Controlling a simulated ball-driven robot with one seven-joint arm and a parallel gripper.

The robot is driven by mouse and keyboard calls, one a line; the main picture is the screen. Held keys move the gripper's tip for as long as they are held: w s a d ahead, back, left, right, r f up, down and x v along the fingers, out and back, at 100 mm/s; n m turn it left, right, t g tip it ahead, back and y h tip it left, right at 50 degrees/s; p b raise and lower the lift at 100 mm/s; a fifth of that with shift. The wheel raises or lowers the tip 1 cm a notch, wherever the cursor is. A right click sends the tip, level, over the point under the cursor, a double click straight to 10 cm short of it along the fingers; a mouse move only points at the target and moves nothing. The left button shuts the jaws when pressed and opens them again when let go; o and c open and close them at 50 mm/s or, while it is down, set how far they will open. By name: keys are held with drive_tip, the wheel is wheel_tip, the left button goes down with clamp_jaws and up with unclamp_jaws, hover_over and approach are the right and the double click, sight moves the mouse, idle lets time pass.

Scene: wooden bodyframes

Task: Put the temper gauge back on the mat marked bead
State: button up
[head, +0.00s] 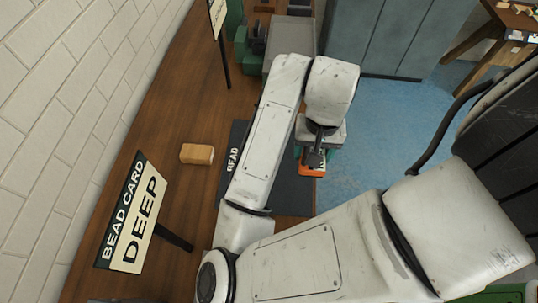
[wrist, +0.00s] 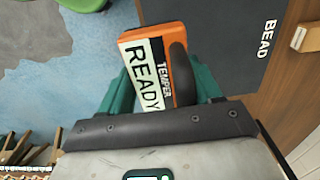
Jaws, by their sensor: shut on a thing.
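In the head view the orange gauge (head: 311,172) shows below my wrist, at the mat's right edge by the blue floor. The dark mat marked BEAD (head: 292,198) lies on the bench, partly hidden by my arm. In the wrist view the mat (wrist: 215,22) is right of the gauge. The gauge seems held above, its height unclear.
A sign reading "BEAD CARD DEEP" (head: 132,215) stands at the left on the wooden bench (head: 185,110). A small wooden block (head: 197,154) lies left of the mat. A grey tray (head: 291,38) and green equipment are at the back. Blue floor (head: 372,130) lies to the right.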

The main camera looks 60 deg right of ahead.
drive_tip(key=w+f, duration=0.2)
drive_tip(key=w, duration=0.1)
drive_tip(key=w+f, duration=0.2)
drive_tip(key=w, duration=0.1)
drive_tip(key=w+f, duration=0.2)
drive_tip(key=w, duration=0.1)
drive_tip(key=shift+d+f, duration=0.35)
drive_tip(key=shift+f, duration=0.05)
drive_tip(key=shift+w+f, duration=0.5)
drive_tip(key=shift+f, duration=0.15)
drive_tip(key=shift+d+f, duration=0.1)
drive_tip(key=shift+f, duration=1.55)
drive_tip(key=shift+f, duration=0.2)
drive_tip(key=o, duration=1.3)
drive_tip(key=shift+o, duration=0.2)
drive_tip(key=shift+r, duration=0.1)
wheel_tip(320, 180, up, 12)
drive_tip(key=shift+r+p, duration=0.15)
drive_tip(key=shift+p, duration=0.3)
